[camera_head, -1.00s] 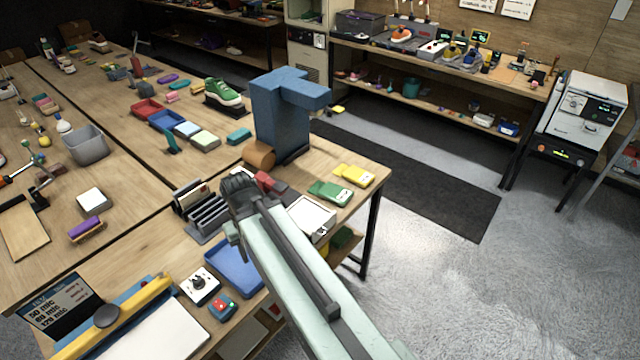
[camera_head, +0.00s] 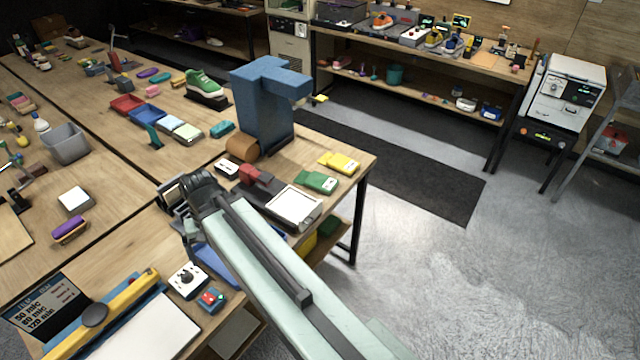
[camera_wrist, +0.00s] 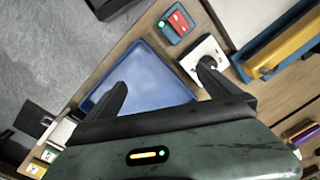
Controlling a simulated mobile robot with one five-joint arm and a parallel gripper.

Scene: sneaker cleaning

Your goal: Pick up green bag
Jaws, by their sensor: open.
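A green bag-like packet (camera_head: 317,181) with a pale label lies flat near the right edge of the near table, just in front of a yellow one (camera_head: 340,162). My gripper (camera_wrist: 163,85) is open and empty, with its two fingers over a blue tray (camera_wrist: 150,75) in the wrist view. In the head view my gripper's fingers are mostly hidden by my arm, well left of the green packet. Small green and yellow items show at the lower left of the wrist view.
A white-topped tray (camera_head: 294,206) and a red device (camera_head: 256,175) lie between my gripper and the green packet. A tall blue stand (camera_head: 262,105) rises behind. A knob box (camera_head: 187,281) and button box (camera_head: 210,299) sit in front. The floor right of the table is clear.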

